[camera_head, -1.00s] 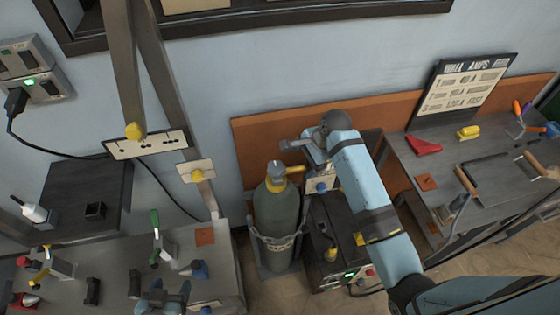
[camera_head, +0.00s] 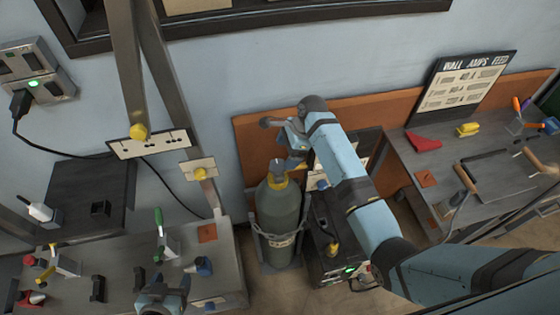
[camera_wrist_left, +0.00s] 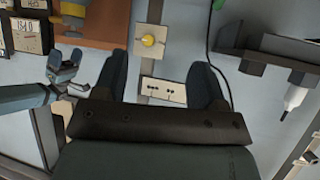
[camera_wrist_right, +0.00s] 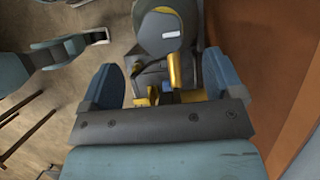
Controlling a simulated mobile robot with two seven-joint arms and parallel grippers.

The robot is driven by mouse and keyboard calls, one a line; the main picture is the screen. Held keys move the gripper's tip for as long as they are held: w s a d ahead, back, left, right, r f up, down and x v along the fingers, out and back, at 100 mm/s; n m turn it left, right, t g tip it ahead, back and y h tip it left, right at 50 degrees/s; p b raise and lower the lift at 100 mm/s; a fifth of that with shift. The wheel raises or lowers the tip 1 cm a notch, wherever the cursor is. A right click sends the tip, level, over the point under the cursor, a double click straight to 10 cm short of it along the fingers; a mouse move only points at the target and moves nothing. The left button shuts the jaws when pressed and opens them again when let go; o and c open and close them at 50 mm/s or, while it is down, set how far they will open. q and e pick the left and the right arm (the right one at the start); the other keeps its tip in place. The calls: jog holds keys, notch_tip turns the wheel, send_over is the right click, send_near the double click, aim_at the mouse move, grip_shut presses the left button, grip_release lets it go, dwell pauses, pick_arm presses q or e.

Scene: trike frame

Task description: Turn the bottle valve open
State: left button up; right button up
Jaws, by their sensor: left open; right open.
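The bottle (camera_head: 280,218) is a grey-green cylinder standing upright in a holder by the wall. Its valve top (camera_head: 277,180) has a yellow collar and is partly hidden by my right gripper (camera_head: 287,158). In the right wrist view the round grey valve knob (camera_wrist_right: 160,34), with a small white mark, and the brass outlet (camera_wrist_right: 176,70) show between and beyond the open fingers. I cannot tell whether a finger touches the knob. My left gripper (camera_head: 162,292) is open and empty above the left bench; its fingers also show in the left wrist view (camera_wrist_left: 160,72).
A left bench (camera_head: 217,265) carries several clamps and small tools. A dark welding machine (camera_head: 345,225) stands right of the bottle. A right bench (camera_head: 400,150) holds tools and a sign (camera_head: 466,92). A post with plates (camera_head: 150,143) stands left of the bottle.

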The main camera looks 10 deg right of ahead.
aim_at(279, 165)
jog(key=x, duration=0.5)
jog(key=shift+a+f, duration=0.15)
jog(key=shift+f, duration=0.2)
jog(key=c, duration=0.9)
jog(key=shift+c, duration=0.2)
